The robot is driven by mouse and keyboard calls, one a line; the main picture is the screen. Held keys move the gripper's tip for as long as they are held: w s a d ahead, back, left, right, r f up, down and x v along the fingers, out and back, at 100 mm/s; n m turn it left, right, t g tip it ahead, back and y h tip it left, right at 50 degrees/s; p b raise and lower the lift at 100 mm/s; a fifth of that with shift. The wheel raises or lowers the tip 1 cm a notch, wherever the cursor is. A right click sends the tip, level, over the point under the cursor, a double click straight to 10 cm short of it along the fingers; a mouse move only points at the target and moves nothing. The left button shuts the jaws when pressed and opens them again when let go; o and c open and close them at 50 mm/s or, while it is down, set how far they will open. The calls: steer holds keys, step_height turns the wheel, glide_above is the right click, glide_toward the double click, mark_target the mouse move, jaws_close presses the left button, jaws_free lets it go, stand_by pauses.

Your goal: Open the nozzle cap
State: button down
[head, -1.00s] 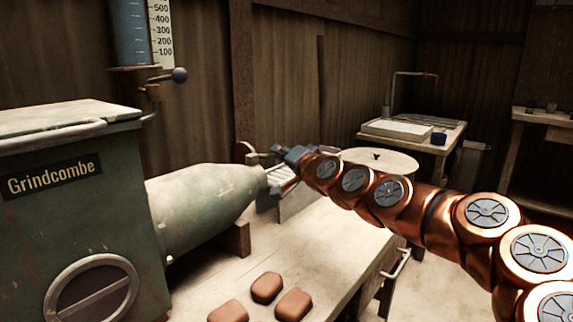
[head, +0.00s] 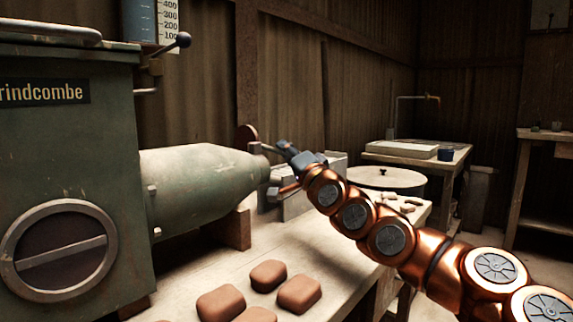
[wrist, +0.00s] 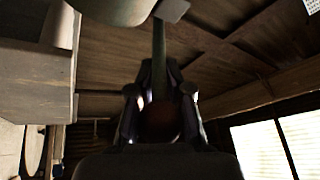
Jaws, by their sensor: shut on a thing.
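The grey-green press has a tapered barrel (head: 198,180) ending in a narrow nozzle at the right. A small grey fitting (head: 274,180) is at the nozzle tip; how far the cap stands open is too small to tell. My gripper (head: 283,151) is beside the tip, at its right. In the wrist view my gripper (wrist: 160,105) is shut on a dark handle (wrist: 159,55) with a reddish-brown end between the fingers. The barrel (wrist: 115,8) shows at the top there, with a pale block (wrist: 172,10) at the handle's far end.
Several brown clay blocks (head: 268,274) lie on the bench (head: 340,278) in front. A round pale-topped tub (head: 386,180) and a side table (head: 462,152) stand behind my arm. The right-hand floor looks open.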

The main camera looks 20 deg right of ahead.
steer(key=shift+w+a+f+b, duration=0.1)
steer(key=shift+f+b, duration=0.2)
steer(key=shift+b, duration=0.5)
steer(key=c, duration=1.3)
jaws_free()
steer(key=shift+o, duration=0.5)
steer(key=v, duration=1.2)
steer(key=shift+w+f, duration=0.15)
steer(key=shift+f, duration=0.05)
